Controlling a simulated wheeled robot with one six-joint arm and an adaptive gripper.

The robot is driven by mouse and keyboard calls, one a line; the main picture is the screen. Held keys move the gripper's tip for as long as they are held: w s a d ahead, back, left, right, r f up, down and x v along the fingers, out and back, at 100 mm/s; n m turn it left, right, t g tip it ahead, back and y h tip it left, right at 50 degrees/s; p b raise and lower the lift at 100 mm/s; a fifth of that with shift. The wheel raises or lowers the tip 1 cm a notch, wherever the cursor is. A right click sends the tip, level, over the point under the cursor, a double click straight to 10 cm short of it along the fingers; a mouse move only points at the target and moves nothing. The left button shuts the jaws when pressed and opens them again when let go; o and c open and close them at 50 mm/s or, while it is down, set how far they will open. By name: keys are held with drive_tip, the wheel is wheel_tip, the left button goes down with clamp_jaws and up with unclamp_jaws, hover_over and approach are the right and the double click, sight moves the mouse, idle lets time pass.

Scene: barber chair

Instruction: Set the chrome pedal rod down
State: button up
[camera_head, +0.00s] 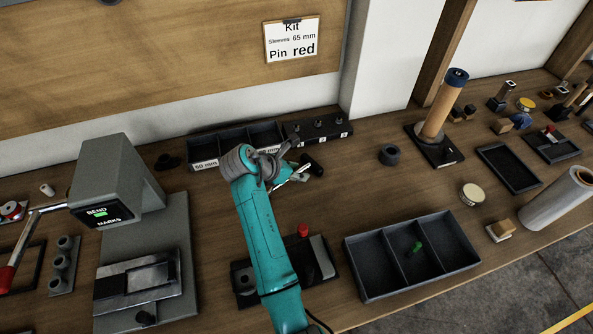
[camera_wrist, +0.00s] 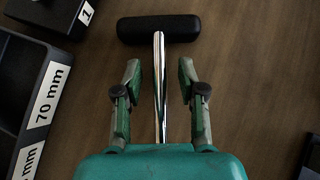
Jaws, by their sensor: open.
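The chrome pedal rod (camera_wrist: 159,90) has a black cross pad (camera_wrist: 158,29) at its far end. In the wrist view it appears to lie on the wooden bench, but contact is hard to tell. My gripper (camera_wrist: 160,80) is open, with one finger on each side of the chrome shaft and gaps between. The shaft's near end is hidden by my gripper's body. In the head view the rod's black pad (camera_head: 312,164) shows just right of my gripper (camera_head: 290,172), in front of the bins.
Sleeve bins (camera_head: 222,152) marked in mm and a numbered dark block (camera_head: 318,130) stand behind my gripper. A grey bending device (camera_head: 115,180) is left. A divided tray (camera_head: 412,255) is front right. Bare bench lies between that tray and a dark ring (camera_head: 389,154).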

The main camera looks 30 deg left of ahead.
drive_tip(key=v, duration=1.2)
drive_tip(key=shift+r, duration=0.1)
